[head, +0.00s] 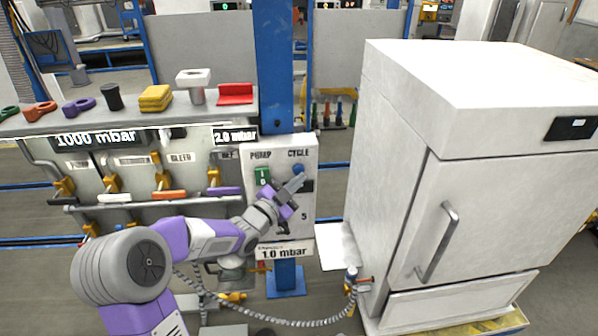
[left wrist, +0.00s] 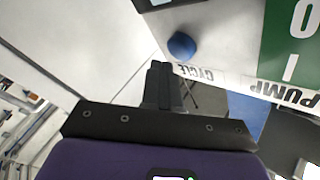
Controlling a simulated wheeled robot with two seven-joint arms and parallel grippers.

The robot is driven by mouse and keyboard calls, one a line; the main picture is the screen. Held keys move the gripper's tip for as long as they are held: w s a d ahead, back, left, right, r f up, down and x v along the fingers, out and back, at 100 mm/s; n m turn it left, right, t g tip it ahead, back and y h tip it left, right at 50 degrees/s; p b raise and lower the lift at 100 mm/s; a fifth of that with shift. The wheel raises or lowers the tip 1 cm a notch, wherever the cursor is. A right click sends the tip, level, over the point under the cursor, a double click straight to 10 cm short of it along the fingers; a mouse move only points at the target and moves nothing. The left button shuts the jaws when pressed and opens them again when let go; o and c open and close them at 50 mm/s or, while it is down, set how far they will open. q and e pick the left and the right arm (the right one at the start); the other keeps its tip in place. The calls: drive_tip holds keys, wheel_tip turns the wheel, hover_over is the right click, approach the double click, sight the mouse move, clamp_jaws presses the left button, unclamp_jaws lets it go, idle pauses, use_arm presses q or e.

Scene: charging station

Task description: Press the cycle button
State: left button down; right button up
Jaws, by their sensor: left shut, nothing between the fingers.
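The blue, round cycle button (head: 298,169) sits under the CYCLE label on a pale control panel (head: 308,146) mounted on a blue post. In the left wrist view the blue button (left wrist: 181,45) shows whole, a little beyond and right of the fingertips. My left gripper (head: 299,181) is shut and empty, its dark fingers pointing at the panel just below the button in the head view. In the left wrist view the closed fingers (left wrist: 158,67) do not overlap the button. I cannot tell their exact distance from the panel. My right gripper is not in view.
A green pump switch (head: 263,176) is left of the button on the same panel. A large white cabinet (head: 400,170) stands to the right. A shelf (head: 130,117) with several small objects and valve levers is at the left. A hose (head: 300,322) hangs below.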

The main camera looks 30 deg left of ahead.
use_arm(q)
drive_tip(key=shift+w, duration=0.1)
idle(0.8)
drive_tip(key=shift+w+a+b, duration=0.25)
drive_tip(key=shift+b, duration=0.15)
drive_tip(key=shift+w+a, duration=0.3)
drive_tip(key=shift+w, duration=0.1)
idle(0.7)
drive_tip(key=shift+s+d, duration=0.1)
drive_tip(key=shift+s+d+b, duration=0.45)
drive_tip(key=shift+s+b, duration=0.2)
drive_tip(key=shift+b, duration=0.15)
